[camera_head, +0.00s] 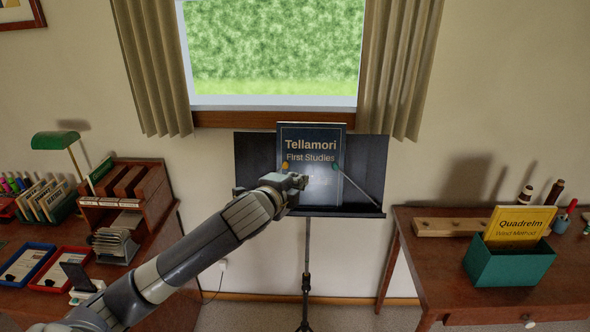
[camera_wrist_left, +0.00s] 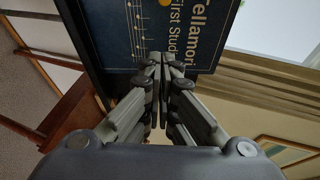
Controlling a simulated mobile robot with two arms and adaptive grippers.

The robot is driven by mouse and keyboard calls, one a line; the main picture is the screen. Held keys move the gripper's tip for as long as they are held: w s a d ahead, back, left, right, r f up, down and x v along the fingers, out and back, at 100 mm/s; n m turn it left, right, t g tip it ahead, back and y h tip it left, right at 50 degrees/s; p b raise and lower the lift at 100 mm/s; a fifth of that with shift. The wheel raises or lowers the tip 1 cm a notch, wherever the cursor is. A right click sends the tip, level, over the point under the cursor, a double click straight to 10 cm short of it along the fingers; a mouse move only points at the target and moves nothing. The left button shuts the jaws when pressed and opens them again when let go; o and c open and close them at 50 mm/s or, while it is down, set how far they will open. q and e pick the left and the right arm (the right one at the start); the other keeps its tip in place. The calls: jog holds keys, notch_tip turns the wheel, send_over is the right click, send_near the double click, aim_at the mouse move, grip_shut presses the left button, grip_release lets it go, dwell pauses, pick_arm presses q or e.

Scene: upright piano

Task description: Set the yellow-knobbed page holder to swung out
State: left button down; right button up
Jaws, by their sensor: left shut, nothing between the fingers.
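The yellow-knobbed page holder (camera_head: 285,165) shows its knob over the left edge of the dark blue Tellamori book (camera_head: 313,140). Its arm is hidden behind my gripper. The knob also shows at the top edge of the left wrist view (camera_wrist_left: 165,3). The book stands upright on the black music stand (camera_head: 365,165). A green-knobbed page holder (camera_head: 335,166) slants from the stand's lower right to the book's right side. My left gripper (camera_head: 298,181) is shut and empty in front of the book's lower left, just below the yellow knob; I cannot tell whether it touches anything. My right gripper is not in view.
A wooden desk with organisers (camera_head: 125,190) and trays stands at left. A table at right carries a green box (camera_head: 510,263) with a yellow Quadrelm book (camera_head: 518,225). A curtained window (camera_head: 275,50) is behind the stand. The floor between the desks is open around the stand's leg.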

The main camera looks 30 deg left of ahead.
pick_arm(q)
jog(key=shift+w, duration=0.15)
jog(key=w+a+f+p, duration=0.1)
jog(key=w, duration=0.1)
jog(key=w+a+p, duration=0.2)
jog(key=w+a+f+p, duration=0.1)
jog(key=w+a, duration=0.1)
jog(key=w, duration=0.1)
jog(key=shift+a+f+p, duration=0.15)
jog(key=shift+f+p, duration=0.15)
jog(key=shift+p, duration=0.05)
dwell(0.3)
jog(key=shift+w, duration=0.1)
